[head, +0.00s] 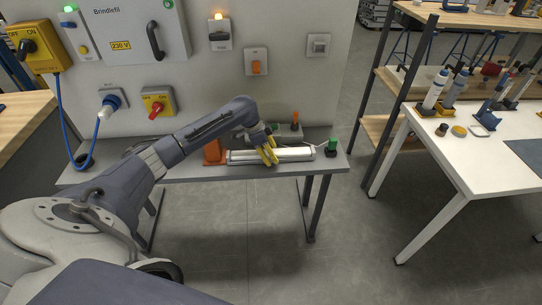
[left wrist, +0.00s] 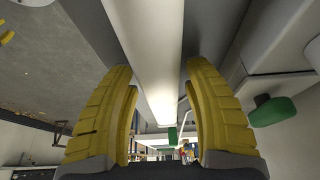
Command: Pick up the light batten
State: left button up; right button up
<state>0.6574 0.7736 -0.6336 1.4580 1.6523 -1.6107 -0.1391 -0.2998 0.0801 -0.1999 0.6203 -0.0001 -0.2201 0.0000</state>
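The light batten (head: 292,154) is a long white bar lying lengthwise on the narrow grey bench. My left gripper (head: 269,152) has yellow fingers and is at the batten, near its middle. In the left wrist view the batten (left wrist: 150,60) runs between the two yellow fingers of the left gripper (left wrist: 164,95). The fingers are apart, with gaps visible beside the batten, so the gripper looks open around or just above it. Part of the batten is hidden behind the fingers in the head view. My right gripper is not in view.
The grey bench (head: 215,178) stands against a wall panel with switches. An orange block (head: 214,151) is left of the batten and a green-topped item (head: 332,148) is at its right end. A white table (head: 470,165) with bottles stands at the right; the floor between is clear.

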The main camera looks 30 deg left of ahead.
pick_arm(q)
grip_shut()
dwell(0.3)
notch_tip(320, 180, up, 25)
jog(key=shift+f, duration=0.2)
dwell(1.0)
jog(key=shift+w, duration=0.1)
